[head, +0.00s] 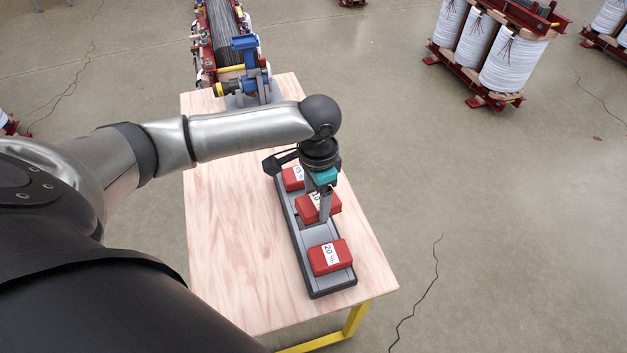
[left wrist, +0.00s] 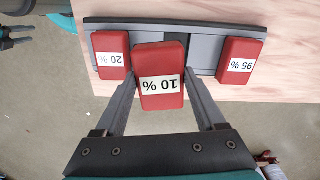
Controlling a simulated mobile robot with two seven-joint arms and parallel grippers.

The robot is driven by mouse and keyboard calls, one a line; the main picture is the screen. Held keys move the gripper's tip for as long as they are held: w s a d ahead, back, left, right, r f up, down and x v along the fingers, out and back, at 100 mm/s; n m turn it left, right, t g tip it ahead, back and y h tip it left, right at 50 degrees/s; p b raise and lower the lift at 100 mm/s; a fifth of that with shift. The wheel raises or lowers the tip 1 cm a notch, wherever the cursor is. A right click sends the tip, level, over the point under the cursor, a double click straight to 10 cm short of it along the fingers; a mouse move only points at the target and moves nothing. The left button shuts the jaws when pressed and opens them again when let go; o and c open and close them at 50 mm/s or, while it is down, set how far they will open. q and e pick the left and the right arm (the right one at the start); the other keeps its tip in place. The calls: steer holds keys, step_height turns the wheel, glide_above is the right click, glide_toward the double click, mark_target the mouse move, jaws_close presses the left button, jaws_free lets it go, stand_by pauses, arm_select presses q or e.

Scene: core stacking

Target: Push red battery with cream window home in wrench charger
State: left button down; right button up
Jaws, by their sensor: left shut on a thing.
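The charger is a long grey tray (head: 308,262) on the wooden table, and its grey body also shows in the left wrist view (left wrist: 205,50). Three red batteries with pale labels are along it. The 20 % battery (head: 325,260) is at the near end, and the 95 % battery (head: 290,180) is at the far end, partly behind my gripper. The middle 10 % battery (left wrist: 160,70) is between the fingers of my left gripper (left wrist: 160,92), which is shut on it. It looks larger and closer to the wrist camera than the other two. How deep it sits is hard to tell.
A blue tool (head: 246,62) stands at the table's far edge. The wooden table top (head: 225,240) is clear left of the charger. The table's right edge runs close beside the charger. Large white coils (head: 510,62) on red frames stand on the floor beyond.

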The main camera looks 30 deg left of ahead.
mark_target(312, 202)
arm_select(q)
steer(key=shift+w+a+r+m, duration=0.15)
steer(key=shift+w+a+m, duration=0.65)
steer(key=shift+w+a, duration=0.3)
arm_select(e)
steer(key=shift+d+r, duration=0.25)
steer(key=shift+d, duration=0.25)
arm_select(q)
steer(key=shift+s, duration=0.1)
arm_select(e)
steer(key=shift+w+r, duration=0.1)
arm_select(q)
steer(key=shift+s+r+p, duration=0.1)
steer(key=shift+r+p, duration=0.1)
steer(key=shift+p, duration=0.65)
steer(key=shift+a+f+b, duration=0.1)
steer(key=shift+f+b, duration=1.25)
steer(key=shift+f, duration=1.7)
arm_select(e)
steer(key=shift+a+f, duration=0.3)
steer(key=shift+f, duration=0.45)
steer(key=shift+d, duration=0.15)
steer(key=shift+r, duration=0.25)
arm_select(q)
steer(key=shift+p, duration=0.5)
arm_select(e)
steer(key=shift+r, duration=0.3)
steer(key=shift+r, duration=0.15)
